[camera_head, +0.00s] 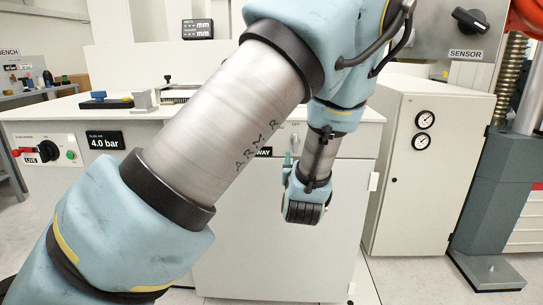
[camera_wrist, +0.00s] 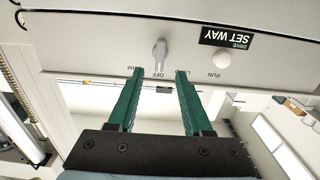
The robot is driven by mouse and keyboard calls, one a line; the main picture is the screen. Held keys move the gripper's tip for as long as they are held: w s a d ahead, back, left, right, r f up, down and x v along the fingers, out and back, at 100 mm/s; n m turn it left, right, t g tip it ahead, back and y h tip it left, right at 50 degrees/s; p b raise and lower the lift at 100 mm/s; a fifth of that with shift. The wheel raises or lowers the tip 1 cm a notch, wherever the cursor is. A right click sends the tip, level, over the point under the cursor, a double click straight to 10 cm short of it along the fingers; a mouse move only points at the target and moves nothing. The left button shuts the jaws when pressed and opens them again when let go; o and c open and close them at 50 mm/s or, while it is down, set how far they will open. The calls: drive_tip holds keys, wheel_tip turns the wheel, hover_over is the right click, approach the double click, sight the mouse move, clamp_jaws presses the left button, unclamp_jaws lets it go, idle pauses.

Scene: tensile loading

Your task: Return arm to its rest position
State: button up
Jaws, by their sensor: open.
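My gripper (camera_wrist: 159,72) is open, with its two green fingers spread apart and nothing between them in the wrist view. The fingers point at a white panel with a small grey selector knob (camera_wrist: 159,50), which shows just beyond the fingertips and between them. I cannot tell whether the fingers touch the panel. In the head view my arm reaches across the middle, in front of the white cabinet (camera_head: 270,240). The fingers are mostly hidden there by my wrist.
A white button (camera_wrist: 222,57) sits beside the knob. The bench top at left holds a blue-based device (camera_head: 105,101). A gauge cabinet (camera_head: 425,190) and a grey machine column (camera_head: 495,185) stand at right.

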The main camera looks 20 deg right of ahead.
drive_tip(key=w+a+n+g+y+p, duration=0.2)
drive_tip(key=w+a+g+p, duration=0.1)
drive_tip(key=a, duration=0.6)
drive_tip(key=w+a+n+g+y+p, duration=0.1)
drive_tip(key=w+a+g+y+p, duration=0.2)
drive_tip(key=a, duration=0.6)
drive_tip(key=s+a+r+g+y+p, duration=0.1)
drive_tip(key=s+a+r+g+p, duration=0.1)
drive_tip(key=s+a, duration=0.6)
drive_tip(key=s+a+r+g+y+p, duration=0.1)
drive_tip(key=s+a+r+g+p, duration=0.2)
drive_tip(key=a, duration=1.1)
drive_tip(key=s+r+g, duration=0.1)
drive_tip(key=s+g, duration=0.2)
drive_tip(key=s, duration=0.2)
drive_tip(key=shift+n+g, duration=0.4)
drive_tip(key=shift+a, duration=0.15)
